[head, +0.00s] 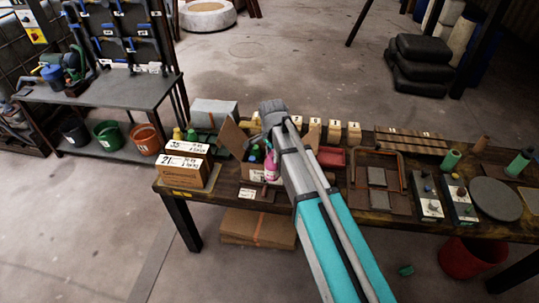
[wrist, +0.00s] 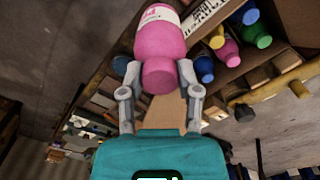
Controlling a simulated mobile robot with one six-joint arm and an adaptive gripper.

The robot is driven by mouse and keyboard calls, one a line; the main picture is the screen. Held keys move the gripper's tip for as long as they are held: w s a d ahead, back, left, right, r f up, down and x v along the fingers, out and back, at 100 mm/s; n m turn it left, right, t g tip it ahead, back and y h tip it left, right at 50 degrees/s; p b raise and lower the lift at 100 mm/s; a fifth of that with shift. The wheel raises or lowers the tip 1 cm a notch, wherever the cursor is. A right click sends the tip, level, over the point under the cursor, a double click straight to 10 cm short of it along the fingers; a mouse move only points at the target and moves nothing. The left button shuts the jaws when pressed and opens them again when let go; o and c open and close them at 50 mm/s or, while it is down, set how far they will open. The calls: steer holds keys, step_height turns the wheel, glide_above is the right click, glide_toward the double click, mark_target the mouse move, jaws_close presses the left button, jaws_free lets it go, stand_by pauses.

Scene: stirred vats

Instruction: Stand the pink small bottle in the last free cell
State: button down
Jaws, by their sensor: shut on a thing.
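My gripper (wrist: 159,78) is shut on the pink small bottle (wrist: 160,40), one finger on each side of its pink cap. The bottle has a white label with pink print. In the head view a pink bottle (head: 271,164) shows at the left edge of my arm, over the open cardboard box (head: 232,136); my fingers are hidden there. In the wrist view the box's bottles are to the right of the held one: blue (wrist: 205,68), pink (wrist: 228,53), green (wrist: 258,36) and others. The free cell cannot be made out.
Labelled cartons (head: 183,171) stand left of the open box. A red tray (head: 331,157) and small wooden blocks (head: 334,132) lie to the right of my arm. Control boxes (head: 428,205) and a grey disc (head: 497,198) occupy the table's right part.

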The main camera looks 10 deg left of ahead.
steer(key=w+d, duration=0.4)
steer(key=w, duration=0.8)
steer(key=shift+w, duration=0.15)
stand_by(0.3)
stand_by(0.4)
